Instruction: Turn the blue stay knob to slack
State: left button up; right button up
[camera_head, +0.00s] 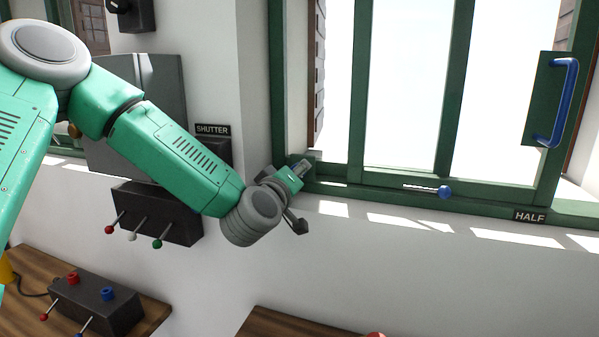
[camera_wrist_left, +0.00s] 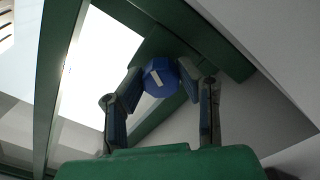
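In the left wrist view, a blue knob (camera_wrist_left: 160,77) with a white line on its face sits against the green window frame. The fingers of my left gripper (camera_wrist_left: 159,84) are on both sides of it, with no clear gap, and look shut on it. In the head view, the left gripper (camera_head: 301,196) is at the lower left corner of the window and hides what lies behind it. Another blue knob (camera_head: 445,192) on a metal rod shows farther right on the lower frame. My right gripper is not in view.
A blue handle (camera_head: 566,103) is on the right of the window, above a HALF label (camera_head: 530,216). A dark lever box (camera_head: 155,214) is on the wall below my left arm, near a SHUTTER label (camera_head: 213,130). Another control box (camera_head: 95,304) stands on the wooden bench.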

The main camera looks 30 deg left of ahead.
pick_arm(q)
jog(key=shift+w+a, duration=0.1)
jog(key=shift+a, duration=0.25)
grip_shut()
jog(key=shift+d, duration=0.3)
jog(key=shift+a, duration=0.15)
